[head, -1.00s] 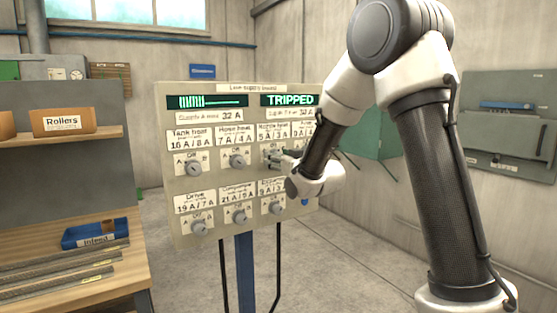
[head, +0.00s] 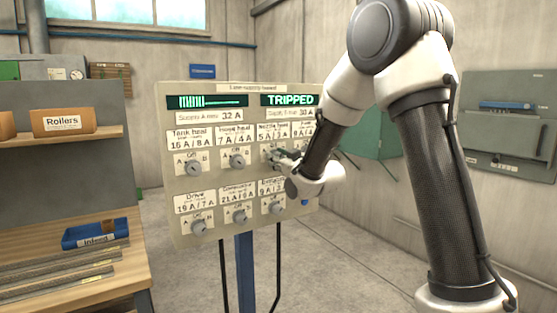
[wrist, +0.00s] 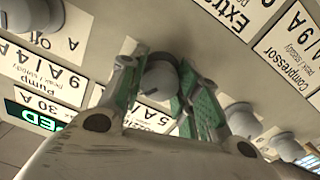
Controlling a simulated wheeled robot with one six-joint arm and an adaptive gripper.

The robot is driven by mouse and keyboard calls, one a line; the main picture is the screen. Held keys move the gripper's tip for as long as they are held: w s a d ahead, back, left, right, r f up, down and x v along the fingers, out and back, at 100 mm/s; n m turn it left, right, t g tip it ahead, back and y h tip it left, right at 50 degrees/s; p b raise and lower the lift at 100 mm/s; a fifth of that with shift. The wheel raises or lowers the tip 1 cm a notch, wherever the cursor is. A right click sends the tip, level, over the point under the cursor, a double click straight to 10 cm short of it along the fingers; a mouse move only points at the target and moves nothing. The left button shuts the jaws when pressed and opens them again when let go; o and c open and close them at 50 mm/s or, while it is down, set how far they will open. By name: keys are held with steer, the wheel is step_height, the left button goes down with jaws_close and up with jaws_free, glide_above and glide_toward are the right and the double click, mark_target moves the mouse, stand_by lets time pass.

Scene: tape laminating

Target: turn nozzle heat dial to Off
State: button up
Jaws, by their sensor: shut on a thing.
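The nozzle heat dial (wrist: 160,80) is a grey round knob on the panel, between my gripper's green-padded fingers in the wrist view. My gripper (wrist: 156,68) is shut on it, one finger on each side. In the head view my gripper (head: 281,158) covers most of this dial, under the partly hidden nozzle label (head: 272,136) reading 5A/3A. The dial's pointer is hidden, so I cannot tell its setting. The beige supply board (head: 180,232) shows a green TRIPPED display (head: 290,100).
Neighbouring dials sit close by: the hose heat dial (head: 237,161) to the left and the lower right dial (head: 276,208) below. In the wrist view, another knob (wrist: 242,120) is near the right finger. A workbench (head: 110,270) stands at the left.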

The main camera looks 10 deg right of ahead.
steer(key=n, duration=0.5)
steer(key=shift+n, duration=0.4)
stand_by(0.4)
steer(key=o, duration=1.1)
steer(key=shift+c, duration=0.2)
steer(key=v, duration=0.7)
steer(key=shift+s, duration=0.25)
steer(key=shift+d+f, duration=0.1)
steer(key=shift+d, duration=0.05)
